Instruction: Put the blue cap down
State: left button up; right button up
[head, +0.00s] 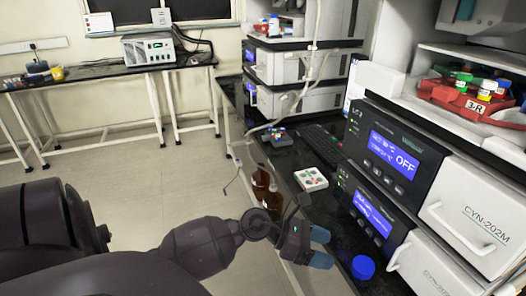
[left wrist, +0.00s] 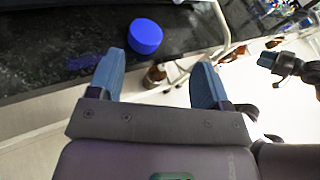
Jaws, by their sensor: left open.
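The blue cap (head: 363,268) is a short round disc on the black bench top near its front edge, in front of the lower instrument. In the left wrist view the cap (left wrist: 145,36) lies just beyond my fingertips, nearer the left finger in the picture. My left gripper (head: 320,247) is open and empty, its two blue fingers pointing at the cap with a gap between. It also fills the lower left wrist view (left wrist: 160,73). A dark part with blue tips at the right of that view looks like my right gripper (left wrist: 268,61); its opening is unclear.
Brown bottles (head: 266,194) stand beside the bench edge behind my gripper. A white tray with coloured spots (head: 311,179) and a keyboard (head: 320,143) lie farther back. The instruments (head: 396,148) wall off the right side. Open floor (head: 150,200) lies left.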

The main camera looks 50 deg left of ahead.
pick_arm(q)
jog(key=s+a+f+m+y, duration=0.1)
jog(key=s+f+m+y, duration=0.4)
jog(key=m, duration=0.9)
jog(key=s+a+f+m+t+y, duration=0.1)
jog(key=s+f+m+y, duration=0.5)
jog(key=s+m, duration=0.8)
notch_tip(320, 180, down, 4)
jog(key=shift+r+m, duration=0.15)
jog(key=shift+m, duration=0.35)
jog(key=shift+s, duration=0.1)
